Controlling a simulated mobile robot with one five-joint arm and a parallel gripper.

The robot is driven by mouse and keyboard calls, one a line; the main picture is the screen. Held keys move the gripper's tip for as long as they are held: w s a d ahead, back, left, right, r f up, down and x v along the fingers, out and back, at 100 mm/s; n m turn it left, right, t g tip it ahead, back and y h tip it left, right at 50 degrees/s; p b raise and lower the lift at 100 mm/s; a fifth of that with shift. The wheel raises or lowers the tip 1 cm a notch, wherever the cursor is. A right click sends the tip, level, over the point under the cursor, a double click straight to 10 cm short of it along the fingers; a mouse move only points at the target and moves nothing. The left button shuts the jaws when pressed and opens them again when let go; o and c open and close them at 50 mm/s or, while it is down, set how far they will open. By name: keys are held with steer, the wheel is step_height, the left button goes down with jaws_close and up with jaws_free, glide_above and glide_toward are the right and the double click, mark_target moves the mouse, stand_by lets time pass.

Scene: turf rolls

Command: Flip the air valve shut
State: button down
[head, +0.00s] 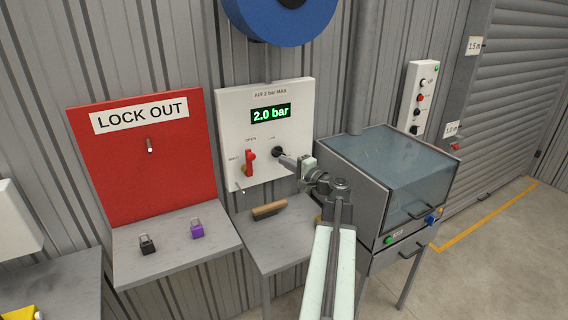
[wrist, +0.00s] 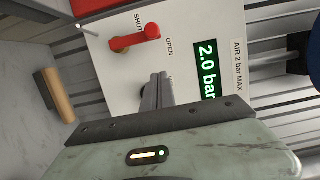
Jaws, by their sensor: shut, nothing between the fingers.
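The air valve's red lever (head: 249,162) is on the white air panel (head: 295,98). It stands roughly upright, its knob end toward the OPEN label and the SHUT label at its left. In the wrist view the lever (wrist: 133,43) lies beyond my fingertips, apart from them. My gripper (head: 285,161) is to the right of the lever, near the black LINE fitting (head: 277,151). In the wrist view my gripper (wrist: 160,80) has its fingers together and empty, pointing toward the panel. The display (head: 271,113) reads 2.0 bar.
A red LOCK OUT board (head: 145,165) with a peg is at the left. A black padlock (head: 147,244) and a purple padlock (head: 197,229) lie on its shelf. A wood-handled brush (head: 269,210) lies below the panel. A glass-lidded cabinet (head: 390,165) stands right of my arm.

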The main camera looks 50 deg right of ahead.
steer(key=w+a, duration=0.3)
steer(key=w, duration=0.5)
